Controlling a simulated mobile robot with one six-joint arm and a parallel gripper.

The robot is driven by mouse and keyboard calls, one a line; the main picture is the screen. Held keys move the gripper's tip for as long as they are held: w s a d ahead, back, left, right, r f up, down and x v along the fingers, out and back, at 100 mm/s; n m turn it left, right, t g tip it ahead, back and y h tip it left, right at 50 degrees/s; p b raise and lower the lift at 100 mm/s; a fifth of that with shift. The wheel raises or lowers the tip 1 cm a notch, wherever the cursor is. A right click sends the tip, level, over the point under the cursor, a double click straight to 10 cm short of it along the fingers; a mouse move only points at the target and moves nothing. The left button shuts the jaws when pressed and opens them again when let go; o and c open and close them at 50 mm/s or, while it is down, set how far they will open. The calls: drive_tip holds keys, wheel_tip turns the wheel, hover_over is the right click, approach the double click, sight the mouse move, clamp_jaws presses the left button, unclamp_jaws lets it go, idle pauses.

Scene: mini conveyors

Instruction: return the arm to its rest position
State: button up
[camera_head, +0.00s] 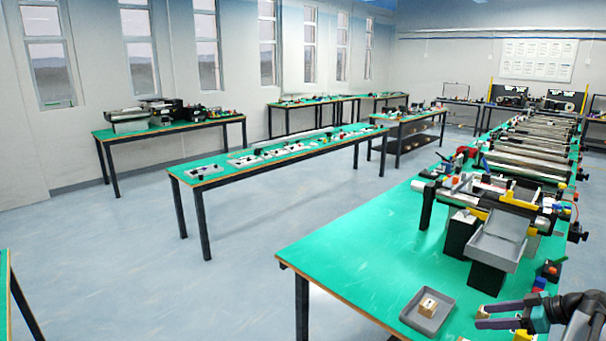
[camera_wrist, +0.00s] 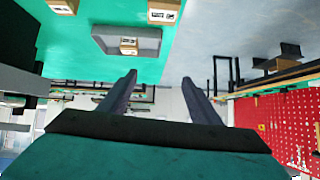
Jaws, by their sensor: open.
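My gripper (camera_head: 479,316) is at the lower right of the head view, its two dark fingers pointing left. In the wrist view my gripper (camera_wrist: 159,80) has its fingers spread, with nothing between them. It is open and empty. In the head view, a shallow grey tray (camera_head: 408,317) lies on the green table just left of the fingertips, with a small cardboard box (camera_head: 428,307) inside. The wrist view looks upside down; it shows the tray (camera_wrist: 102,33) and the box in it (camera_wrist: 128,46) apart from the fingers.
The green table (camera_head: 350,258) carries a mini conveyor with a grey chute (camera_head: 495,248) behind my gripper. The wrist view shows two more cardboard boxes, one near the tray (camera_wrist: 165,12) and one at the top edge (camera_wrist: 62,6). The table left of the tray is clear.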

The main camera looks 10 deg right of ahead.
drive_tip(key=w+a+f+m+g, duration=0.1)
drive_tip(key=w+a+f+g, duration=0.15)
drive_tip(key=a+f, duration=0.4)
drive_tip(key=w+a+f+m+g, duration=0.1)
drive_tip(key=w+a+f, duration=0.3)
drive_tip(key=a, duration=0.5)
drive_tip(key=w+a+f+m+g, duration=0.1)
drive_tip(key=w+a+f+g, duration=0.1)
drive_tip(key=w+a+f, duration=0.45)
drive_tip(key=s+a+f+m+g+h, duration=0.1)
drive_tip(key=s+a+f+h, duration=0.15)
drive_tip(key=a, duration=0.65)
drive_tip(key=s+a+f+m+g+h, duration=0.15)
drive_tip(key=a+f, duration=0.25)
drive_tip(key=a, duration=0.5)
drive_tip(key=s+a+f+g+h, duration=0.15)
drive_tip(key=a+f, duration=0.25)
drive_tip(key=a, duration=0.5)
drive_tip(key=s+f+g+b, duration=0.5)
drive_tip(key=s+f+b, duration=0.5)
drive_tip(key=s+f, duration=1.6)
drive_tip(key=shift+s+d+f, duration=0.2)
drive_tip(key=shift+f, duration=0.65)
drive_tip(key=shift+h, duration=0.25)
